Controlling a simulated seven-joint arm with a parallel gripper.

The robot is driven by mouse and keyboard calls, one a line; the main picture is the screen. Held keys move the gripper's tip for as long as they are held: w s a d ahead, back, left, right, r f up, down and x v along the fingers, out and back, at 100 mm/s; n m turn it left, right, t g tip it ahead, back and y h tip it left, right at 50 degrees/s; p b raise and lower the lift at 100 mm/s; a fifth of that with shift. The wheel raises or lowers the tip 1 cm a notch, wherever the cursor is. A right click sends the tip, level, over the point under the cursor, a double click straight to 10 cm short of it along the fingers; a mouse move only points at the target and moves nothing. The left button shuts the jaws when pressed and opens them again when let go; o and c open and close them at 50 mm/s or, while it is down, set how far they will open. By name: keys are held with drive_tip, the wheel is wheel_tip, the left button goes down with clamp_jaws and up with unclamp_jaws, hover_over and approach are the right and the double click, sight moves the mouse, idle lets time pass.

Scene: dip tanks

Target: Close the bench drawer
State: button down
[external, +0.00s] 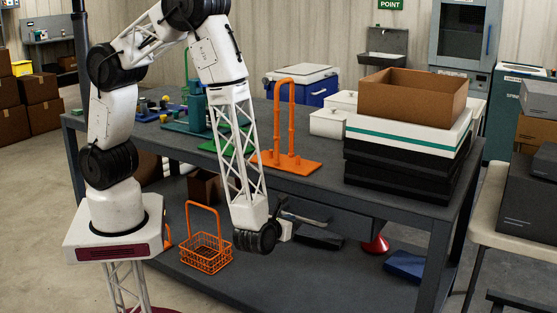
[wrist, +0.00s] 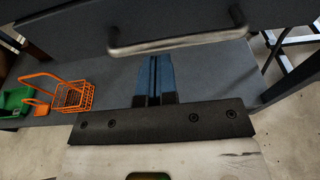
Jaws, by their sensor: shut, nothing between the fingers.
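The bench drawer (external: 345,217) is a dark grey box under the right part of the bench top. Its dark front panel (wrist: 170,14) fills the top of the wrist view, with a grey metal bar handle (wrist: 185,40) across it. How far the drawer stands out is hard to tell. My gripper (wrist: 154,60) has its blue fingers together, empty, with the tips close to the handle's lower side in that picture. I cannot tell whether they touch it. In the external view my wrist hides part of the drawer's left side.
The grey bench (external: 402,204) carries an orange stand (external: 285,163), and stacked trays with a cardboard box (external: 412,95). On the lower shelf are an orange wire basket (external: 206,255), a red cone-like object (external: 375,245) and a blue item (external: 405,265). A table (external: 500,205) stands at right.

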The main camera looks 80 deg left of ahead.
drive_tip(key=v, duration=1.1)
drive_tip(key=shift+s+d, duration=0.1)
idle(0.6)
drive_tip(key=s+a+r+n+g+h, duration=0.1)
drive_tip(key=s+a+r+n+g, duration=0.2)
drive_tip(key=a+r+n+g, duration=1.05)
drive_tip(key=s+a+r+n+t+h, duration=0.2)
drive_tip(key=s+a+r+n+h, duration=0.3)
drive_tip(key=r, duration=0.5)
drive_tip(key=s+a+r+n+t+h, duration=0.3)
drive_tip(key=s+a+r+n+h, duration=0.2)
drive_tip(key=s+a+r+n, duration=0.3)
drive_tip(key=shift+s+a+r, duration=1)
drive_tip(key=shift+a+r, duration=0.5)
drive_tip(key=shift+r, duration=0.35)
drive_tip(key=shift+n, duration=0.25)
